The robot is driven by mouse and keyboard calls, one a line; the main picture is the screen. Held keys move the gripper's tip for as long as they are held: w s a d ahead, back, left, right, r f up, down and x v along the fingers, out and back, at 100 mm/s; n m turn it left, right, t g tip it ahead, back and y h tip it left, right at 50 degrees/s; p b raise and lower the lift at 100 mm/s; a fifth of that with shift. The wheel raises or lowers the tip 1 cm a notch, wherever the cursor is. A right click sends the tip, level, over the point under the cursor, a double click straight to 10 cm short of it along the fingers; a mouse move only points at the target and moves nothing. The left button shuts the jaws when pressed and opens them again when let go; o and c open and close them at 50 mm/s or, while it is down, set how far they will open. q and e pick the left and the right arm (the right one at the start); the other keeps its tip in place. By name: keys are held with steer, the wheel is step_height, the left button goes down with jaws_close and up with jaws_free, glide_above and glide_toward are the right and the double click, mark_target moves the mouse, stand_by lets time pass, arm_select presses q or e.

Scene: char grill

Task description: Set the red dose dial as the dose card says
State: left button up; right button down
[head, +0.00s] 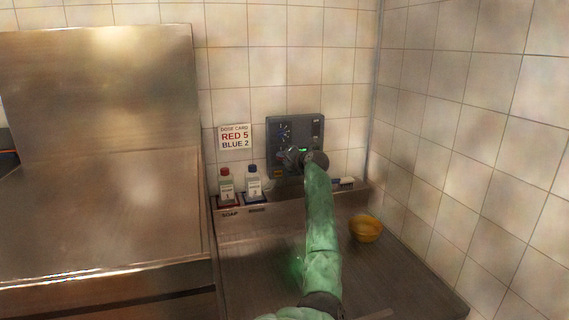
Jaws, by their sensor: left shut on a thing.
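The dose card (235,137) on the tiled wall reads RED 5 and BLUE 2. To its right a dark grey dosing panel (309,127) is fixed to the wall, with small pale markings on its left part. My left gripper (286,158) is at the lower part of the panel, shut on what seems to be a dial there. The gripper hides that dial, so its colour and setting cannot be read. My green left arm covers part of the panel's lower right. My right gripper is not in view.
A red-capped bottle (226,186) and a blue-capped bottle (253,183) stand on the ledge left of the panel, above a SOAP label. A yellow bowl (366,229) sits on the metal counter (400,270) at right. A large steel unit (100,200) fills the left.

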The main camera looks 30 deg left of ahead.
arm_select(q)
steer(key=shift+m+y, duration=0.7)
steer(key=shift+m, duration=0.4)
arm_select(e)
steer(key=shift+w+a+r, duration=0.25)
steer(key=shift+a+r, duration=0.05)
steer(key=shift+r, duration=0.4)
arm_select(q)
steer(key=o, duration=0.9)
steer(key=shift+w+d+f, duration=0.1)
steer(key=shift+o, duration=0.2)
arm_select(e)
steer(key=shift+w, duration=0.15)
arm_select(q)
steer(key=shift+b, duration=0.35)
